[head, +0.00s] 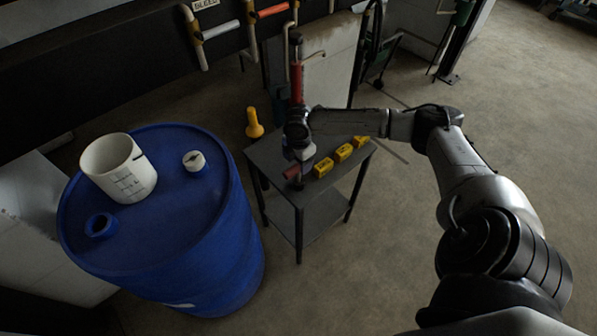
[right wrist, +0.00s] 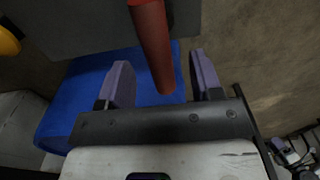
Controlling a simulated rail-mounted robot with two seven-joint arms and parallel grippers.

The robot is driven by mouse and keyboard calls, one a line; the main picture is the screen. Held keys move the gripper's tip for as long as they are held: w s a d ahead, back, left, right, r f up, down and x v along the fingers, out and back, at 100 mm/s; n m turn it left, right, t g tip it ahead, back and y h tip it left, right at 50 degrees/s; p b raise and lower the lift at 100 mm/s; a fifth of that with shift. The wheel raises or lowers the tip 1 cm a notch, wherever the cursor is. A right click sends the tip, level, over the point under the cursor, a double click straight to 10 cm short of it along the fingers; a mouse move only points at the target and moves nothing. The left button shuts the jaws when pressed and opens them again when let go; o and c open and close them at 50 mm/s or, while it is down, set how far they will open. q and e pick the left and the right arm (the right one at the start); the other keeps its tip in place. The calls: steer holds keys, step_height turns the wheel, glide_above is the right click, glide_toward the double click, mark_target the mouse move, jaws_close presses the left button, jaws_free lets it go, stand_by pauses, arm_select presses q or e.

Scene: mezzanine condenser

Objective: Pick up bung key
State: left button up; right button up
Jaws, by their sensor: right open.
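A red bar (head: 291,172), which looks like the bung key's handle, is at the left front of the small grey table (head: 322,191). My right gripper (head: 301,154) is above the table, close to the bar. In the right wrist view the red bar (right wrist: 153,45) runs between the two spread fingers of my right gripper (right wrist: 160,60). There is a visible gap on both sides of the bar. The rest of the key cannot be made out. My left gripper is not in view.
Several yellow blocks (head: 343,153) line the table to the right of the bar. A blue drum (head: 195,225) with a white bucket (head: 118,168) and a white cap (head: 194,161) stands left. A yellow funnel-shaped object (head: 254,123) is behind the table. Floor at right is clear.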

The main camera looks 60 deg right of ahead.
mark_target(298, 171)
steer(key=shift+f+b, duration=0.95)
steer(key=shift+f, duration=2.05)
steer(key=c, duration=0.6)
steer(key=shift+w+r, duration=0.1)
jaws_close()
